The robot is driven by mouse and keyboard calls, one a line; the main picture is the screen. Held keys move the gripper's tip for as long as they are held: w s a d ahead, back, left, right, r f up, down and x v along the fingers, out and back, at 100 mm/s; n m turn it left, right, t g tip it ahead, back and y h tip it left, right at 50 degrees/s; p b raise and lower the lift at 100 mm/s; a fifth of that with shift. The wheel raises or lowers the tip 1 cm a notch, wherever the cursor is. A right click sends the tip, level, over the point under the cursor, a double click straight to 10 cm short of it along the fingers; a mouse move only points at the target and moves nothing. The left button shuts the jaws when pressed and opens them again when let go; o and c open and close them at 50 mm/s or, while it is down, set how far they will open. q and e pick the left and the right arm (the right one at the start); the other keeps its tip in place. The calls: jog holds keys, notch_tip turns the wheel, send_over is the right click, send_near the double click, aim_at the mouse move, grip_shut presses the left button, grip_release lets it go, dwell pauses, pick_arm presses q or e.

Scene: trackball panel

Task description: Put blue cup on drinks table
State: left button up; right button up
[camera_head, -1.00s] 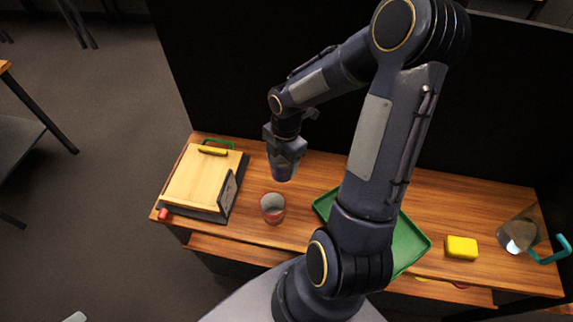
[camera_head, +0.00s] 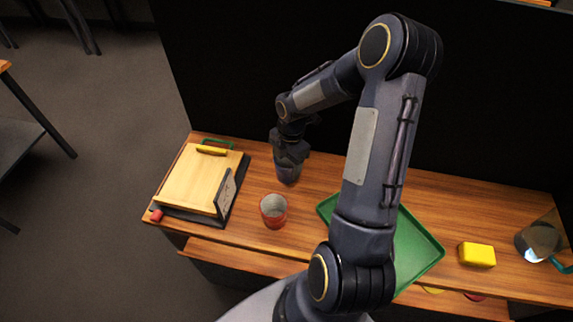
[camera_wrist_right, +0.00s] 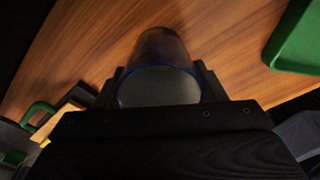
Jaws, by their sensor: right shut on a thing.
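The blue cup (camera_head: 287,173) is a dark bluish tumbler under my right gripper (camera_head: 289,159) at the back of the wooden table (camera_head: 320,178). The gripper is shut on it. In the right wrist view the cup's blue rim and grey inside (camera_wrist_right: 160,86) show between the two fingers, with its wall extending away over the wood. I cannot tell whether its base touches the table. My left gripper is not in view. Which surface is the drinks table is not clear from the frames.
A red cup (camera_head: 273,212) stands just in front of the blue cup. A wooden board on a dark base (camera_head: 197,180) lies left. A green tray (camera_head: 418,250), a yellow block (camera_head: 477,254) and a clear pitcher (camera_head: 538,240) are right. A dark panel (camera_head: 230,80) rises behind.

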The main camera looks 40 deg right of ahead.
jog(key=shift+f, duration=0.1)
jog(key=shift+f, duration=0.15)
jog(key=o, duration=1.1)
jog(key=shift+c, duration=0.2)
jog(key=shift+r, duration=0.2)
